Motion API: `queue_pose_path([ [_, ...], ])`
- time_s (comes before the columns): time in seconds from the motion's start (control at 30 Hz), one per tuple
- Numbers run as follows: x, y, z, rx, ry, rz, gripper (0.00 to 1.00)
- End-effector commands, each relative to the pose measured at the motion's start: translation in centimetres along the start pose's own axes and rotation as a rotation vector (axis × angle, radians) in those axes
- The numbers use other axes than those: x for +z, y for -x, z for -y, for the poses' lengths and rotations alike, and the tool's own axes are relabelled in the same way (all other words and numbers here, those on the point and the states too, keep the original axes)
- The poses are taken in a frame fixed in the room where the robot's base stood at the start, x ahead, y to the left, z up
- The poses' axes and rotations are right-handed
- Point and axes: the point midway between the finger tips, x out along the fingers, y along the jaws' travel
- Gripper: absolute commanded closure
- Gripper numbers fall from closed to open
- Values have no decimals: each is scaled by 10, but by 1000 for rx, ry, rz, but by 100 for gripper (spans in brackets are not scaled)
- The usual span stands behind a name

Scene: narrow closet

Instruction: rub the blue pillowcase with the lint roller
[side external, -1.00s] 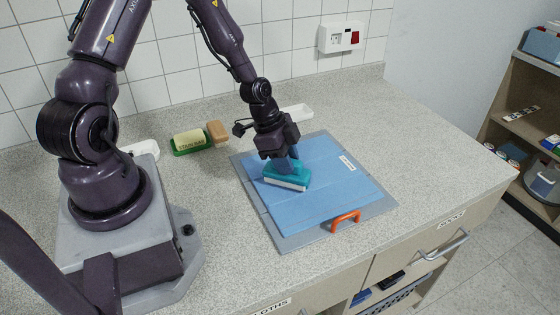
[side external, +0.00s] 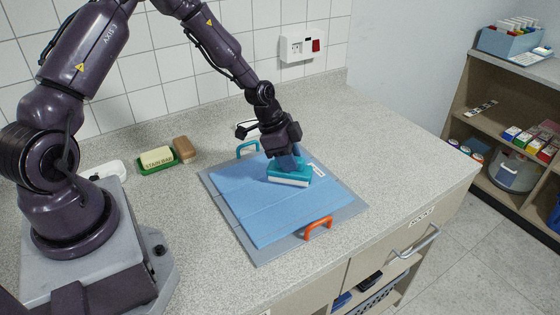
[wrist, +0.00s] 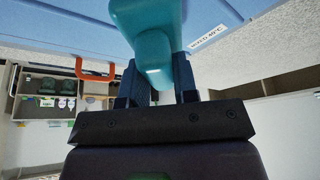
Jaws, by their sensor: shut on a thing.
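The blue pillowcase (side external: 262,208) lies flat on a grey board (side external: 232,226) on the counter. It also shows along the top of the wrist view (wrist: 60,25). My gripper (side external: 288,158) points down over its right back part and is shut on a teal tool (side external: 291,175) with a white underside. In the wrist view the tool (wrist: 150,40) sits between both fingers (wrist: 158,85). The tool looks like a block with a grip; no roller shows. It appears to rest on the cloth, but its contact face is hidden. A white printed label (side external: 317,170) lies right beside it.
A stain bar (side external: 157,159) in a green tray and a brown block (side external: 184,149) stand left. Counter right of the board is clear. Shelves (side external: 500,125) stand beyond.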

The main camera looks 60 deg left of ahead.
Motion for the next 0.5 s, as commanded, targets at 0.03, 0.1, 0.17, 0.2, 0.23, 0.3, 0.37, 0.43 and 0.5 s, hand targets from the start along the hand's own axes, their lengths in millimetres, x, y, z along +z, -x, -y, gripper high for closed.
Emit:
queue_pose_path([
  [0.03, -3, -2, 4, -1, -1, 0, 92],
  [0.1, -7, -4, 8, -2, -1, 0, 92],
  [0.17, -11, -5, 12, -1, -2, 0, 92],
  [0.2, -13, -6, 14, -1, -2, 0, 92],
  [0.23, -14, -4, 15, -2, -1, 0, 92],
  [0.3, -18, 6, 15, -5, -2, -1, 92],
  [0.37, -22, 16, 15, -4, -2, 0, 92],
  [0.43, -24, 21, 14, -2, -1, 0, 92],
  [0.5, -26, 27, 14, -4, -1, 0, 92],
])
